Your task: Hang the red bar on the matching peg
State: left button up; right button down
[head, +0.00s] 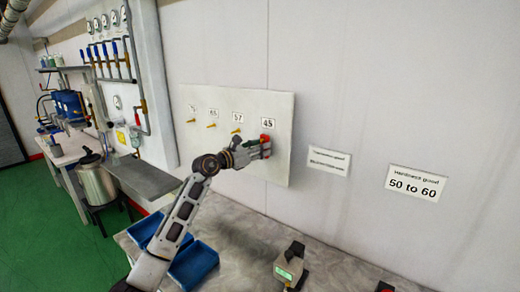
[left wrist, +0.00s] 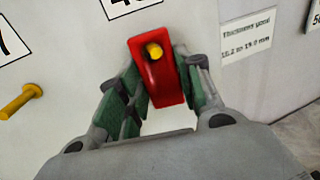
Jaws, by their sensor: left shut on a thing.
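My left gripper (head: 258,150) is at the white peg board (head: 225,100), under the label 45. It is shut on the red bar (head: 265,138). In the left wrist view the red bar (left wrist: 166,85) stands nearly upright, slightly tilted, between the green-padded fingers (left wrist: 157,80). The yellow tip of a peg (left wrist: 153,50) shows through the upper end of the bar, so the bar appears to be around that peg. Most of the bar is hidden by the gripper in the head view. My right gripper is not in view.
Several other yellow pegs, one under the label 57 (head: 237,118), are bare to the left. Blue trays (head: 195,266) and a device with a green display (head: 289,265) are on the table below. Signs hang on the wall to the right.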

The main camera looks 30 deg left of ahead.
pick_arm(q)
jog(key=o, duration=1.1)
jog(key=shift+s, duration=0.1)
jog(key=v, duration=1.1)
jog(key=shift+s+a, duration=0.15)
jog(key=shift+s, duration=0.2)
dwell(0.7)
